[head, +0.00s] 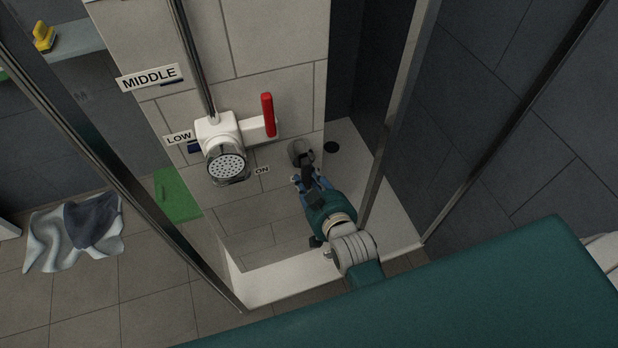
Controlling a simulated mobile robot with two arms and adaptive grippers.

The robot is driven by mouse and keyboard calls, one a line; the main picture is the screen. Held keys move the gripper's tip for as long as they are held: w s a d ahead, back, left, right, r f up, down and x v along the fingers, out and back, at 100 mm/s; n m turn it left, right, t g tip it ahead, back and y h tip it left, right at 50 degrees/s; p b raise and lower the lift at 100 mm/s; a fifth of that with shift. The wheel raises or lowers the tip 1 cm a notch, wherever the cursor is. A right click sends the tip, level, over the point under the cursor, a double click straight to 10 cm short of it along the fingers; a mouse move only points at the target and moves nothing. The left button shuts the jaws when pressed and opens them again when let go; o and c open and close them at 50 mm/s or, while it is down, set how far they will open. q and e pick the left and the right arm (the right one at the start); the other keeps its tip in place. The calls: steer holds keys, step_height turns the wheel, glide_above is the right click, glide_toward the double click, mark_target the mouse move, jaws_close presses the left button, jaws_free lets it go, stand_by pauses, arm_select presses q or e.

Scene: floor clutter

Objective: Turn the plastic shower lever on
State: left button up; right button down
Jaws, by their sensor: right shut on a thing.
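A grey shower lever (301,149) sits on a round fitting on the tiled wall, to the right of the ON label (262,170). My right gripper (305,169) reaches up to it from below and is shut on it. The fingers partly cover the lever, so its exact angle is hard to tell. A white shower unit (218,130) with a red handle (268,115) is mounted on the wall to the upper left. The red handle points up. My left gripper is not in view.
A shower head (228,167) hangs below the white unit. Metal frame posts (398,115) stand close to my right arm. The white shower tray (372,185) has a dark drain. A towel (75,232) and a green board (177,195) are at left, outside the stall.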

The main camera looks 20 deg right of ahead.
steer(key=shift+a+r+m+y+p, duration=0.1)
steer(key=shift+a+m+y+p, duration=0.35)
steer(key=shift+p, duration=0.3)
steer(key=shift+a+m+y+p, duration=0.25)
steer(key=shift+a+m+p, duration=0.05)
steer(key=shift+m+p, duration=0.2)
steer(key=shift+a+r+m+y+p, duration=0.15)
steer(key=shift+a+m+y+p, duration=0.3)
steer(key=shift+a+m+y, duration=0.45)
steer(key=shift+m, duration=0.25)
steer(key=shift+d, duration=0.1)
steer(key=c, duration=1.3)
jaws_free()
steer(key=shift+c, duration=0.2)
